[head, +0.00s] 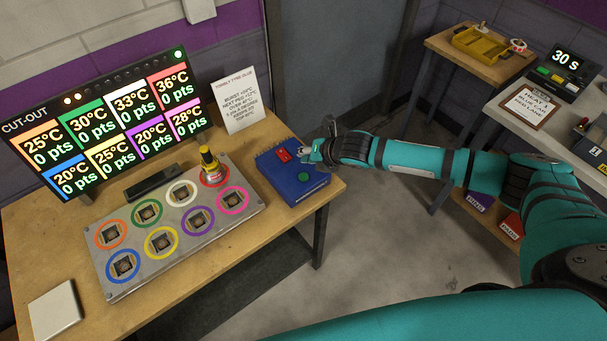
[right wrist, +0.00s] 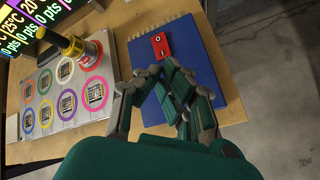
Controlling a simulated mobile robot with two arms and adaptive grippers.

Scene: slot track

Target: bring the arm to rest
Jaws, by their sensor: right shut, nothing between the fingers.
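My right gripper (head: 324,148) reaches in from the right in the head view, over the right edge of the table, beside the blue box (head: 277,180). Its fingers are shut with nothing between them. In the right wrist view the shut fingers (right wrist: 158,76) are in front of the blue box (right wrist: 197,60) and hide part of its top. The box carries a red switch (head: 283,155) and a green button (head: 304,177). The button is hidden behind the fingers in the right wrist view. I cannot tell whether the fingers touch the box. My left gripper is not in view.
On the wooden table (head: 40,220), a grey panel (head: 180,253) has several coloured rings; a yellow-and-black tool (head: 208,158) stands in the red one. A lit score screen (head: 115,122) and a paper sign (head: 240,100) stand behind. Another bench (head: 478,67) with a yellow tray is at the right.

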